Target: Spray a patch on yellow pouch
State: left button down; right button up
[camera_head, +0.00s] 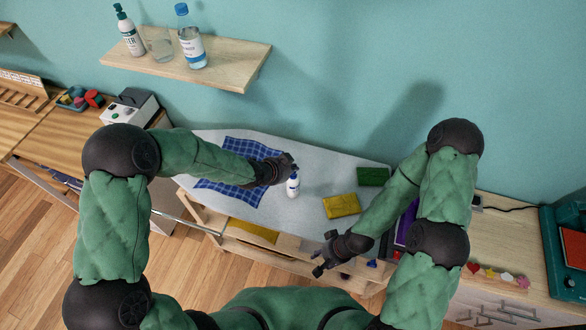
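A yellow pouch (341,205) lies flat on the grey ironing surface (330,168), right of centre. A small white bottle with a blue label (293,186) is upright to the left of the pouch. My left gripper (287,163) is at the bottle's top and covers part of it. I cannot tell whether its fingers are closed on the bottle, or whether the bottle touches the surface. My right gripper (321,264) is open and empty over the front edge, below the pouch. Small shaped patches, including a red heart (473,267) and a white star (507,278), lie on the right-hand table.
A blue checked cloth (237,181) lies left of the bottle. A dark green pouch (373,176) lies behind the yellow one. A purple item (404,226) is partly hidden by my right arm. A wall shelf (235,66) holds bottles and a glass. A teal machine (563,250) stands far right.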

pick_arm(q)
jog(key=shift+s+r, duration=0.1)
jog(key=shift+r, duration=0.1)
pick_arm(e)
jog(key=shift+r, duration=0.1)
pick_arm(q)
jog(key=shift+r+p, duration=0.45)
jog(key=shift+r, duration=0.1)
jog(key=shift+r+p, duration=1.55)
jog(key=shift+r, duration=0.95)
pick_arm(e)
notch_tip(320, 180, up, 4)
jog(key=shift+f, duration=0.15)
grip_shut()
pick_arm(q)
jog(key=shift+f, duration=0.1)
pick_arm(e)
jog(key=shift+w, duration=0.1)
